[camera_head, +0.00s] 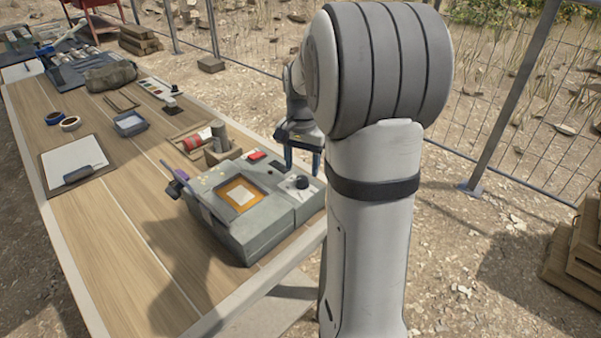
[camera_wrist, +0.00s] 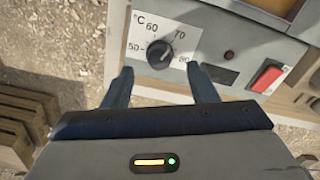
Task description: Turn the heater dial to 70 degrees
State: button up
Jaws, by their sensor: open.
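The heater (camera_head: 262,236) is a grey box with an orange-framed window near the front of the table. Its black dial (camera_head: 298,182) is on the right part of its top. In the wrist view the dial (camera_wrist: 159,54) sits on a white plate (camera_wrist: 138,25) marked °C, with 50, 60, 70 and 80 around it. I cannot read clearly where its pointer stands. My gripper (camera_wrist: 160,76) is open, with one finger on each side of the dial in that view. Contact is not visible. In the head view my gripper (camera_head: 301,158) is just behind the dial, partly hidden by my arm.
A red switch (camera_wrist: 267,76) and a small dark indicator (camera_wrist: 229,55) are beside the dial. A wooden holder with a red cylinder (camera_head: 197,140) stands behind the heater. A clipboard (camera_head: 72,165) and tape rolls (camera_head: 69,123) lie on the table. A wire fence (camera_head: 500,120) runs behind.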

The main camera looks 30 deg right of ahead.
aim_at(302, 178)
jog(key=shift+f, duration=1.75)
jog(key=c, duration=1)
jog(key=shift+o, duration=0.2)
jog(key=shift+m, duration=0.5)
jog(key=o, duration=1)
jog(key=shift+c, duration=0.2)
jog(key=shift+r, duration=0.1)
notch_tip(302, 178, up, 8)
jog(key=shift+f, duration=0.15)
